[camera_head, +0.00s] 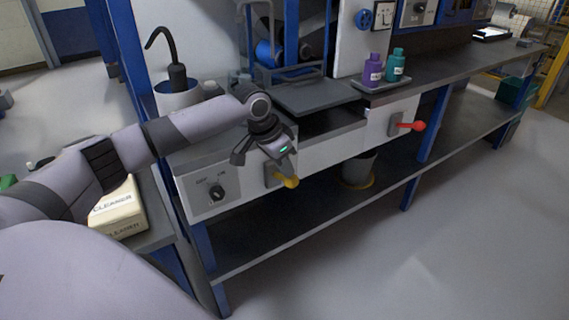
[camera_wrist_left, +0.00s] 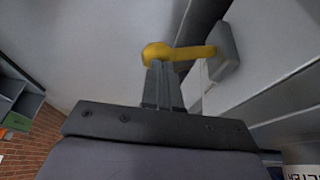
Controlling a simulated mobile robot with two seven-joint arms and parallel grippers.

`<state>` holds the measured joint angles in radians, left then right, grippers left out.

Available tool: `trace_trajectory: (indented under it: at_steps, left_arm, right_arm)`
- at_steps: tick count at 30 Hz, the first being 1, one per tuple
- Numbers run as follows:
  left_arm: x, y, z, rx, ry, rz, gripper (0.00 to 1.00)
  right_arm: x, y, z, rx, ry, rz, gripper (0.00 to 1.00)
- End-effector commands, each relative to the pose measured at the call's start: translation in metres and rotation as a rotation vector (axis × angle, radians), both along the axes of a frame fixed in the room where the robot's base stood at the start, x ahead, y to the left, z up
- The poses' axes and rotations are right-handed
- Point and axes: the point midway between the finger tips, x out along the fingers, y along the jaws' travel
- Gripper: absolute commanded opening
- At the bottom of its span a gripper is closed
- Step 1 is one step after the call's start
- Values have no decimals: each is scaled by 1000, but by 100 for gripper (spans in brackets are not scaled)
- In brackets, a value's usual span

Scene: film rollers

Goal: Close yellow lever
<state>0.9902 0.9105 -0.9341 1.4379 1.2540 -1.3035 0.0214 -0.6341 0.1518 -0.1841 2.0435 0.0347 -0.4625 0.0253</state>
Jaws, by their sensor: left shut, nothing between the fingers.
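The yellow lever (camera_head: 290,182) sits on a grey mount on the white front panel of the workbench, partly hidden behind my left gripper. In the left wrist view the lever (camera_wrist_left: 190,53) is a yellow bar ending in a round knob, running left from its grey mount (camera_wrist_left: 226,54). My left gripper (camera_head: 284,167) is in front of the panel at the lever. Its fingers (camera_wrist_left: 161,70) are shut and empty, with the tips right at the knob; I cannot tell whether they touch. My right gripper is not in view.
A red lever (camera_head: 410,126) is farther right on the panel, and an off/on knob (camera_head: 217,193) is to the left. Purple (camera_head: 372,72) and teal (camera_head: 395,65) bottles stand on the bench. A bucket (camera_head: 359,169) is on the lower shelf. Open floor lies in front.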

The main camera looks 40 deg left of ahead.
Motion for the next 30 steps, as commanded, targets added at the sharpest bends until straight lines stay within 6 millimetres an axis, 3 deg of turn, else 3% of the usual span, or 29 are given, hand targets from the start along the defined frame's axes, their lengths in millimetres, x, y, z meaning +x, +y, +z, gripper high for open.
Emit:
trace_trajectory:
  at_steps: [20,30]
  left_arm:
    - [-6,-12,-8,116,-45,-3,0]
    - [-12,-27,-32,315,-125,-5,0]
  right_arm:
    - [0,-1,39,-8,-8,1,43]
    - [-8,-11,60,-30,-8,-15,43]
